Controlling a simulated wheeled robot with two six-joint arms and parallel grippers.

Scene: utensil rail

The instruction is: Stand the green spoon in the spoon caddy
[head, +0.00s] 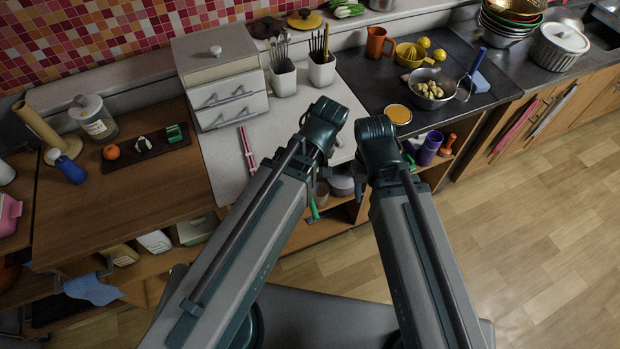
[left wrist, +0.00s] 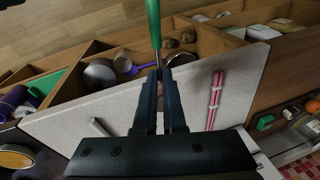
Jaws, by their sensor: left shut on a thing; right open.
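The green spoon shows as a green handle in the left wrist view (left wrist: 154,22), between the fingertips of my left gripper (left wrist: 159,75), which is shut on it. In the head view a short green piece (head: 314,208) shows below the left arm, which hides most of the gripper. Two white holders with upright utensils stand at the back of the counter: a left one (head: 284,82) and a right one (head: 321,73).
A white drawer box (head: 222,85) stands left of the holders. A dark surface at right carries a bowl (head: 431,92), an orange mug (head: 379,43) and a yellow-topped round container (head: 398,114).

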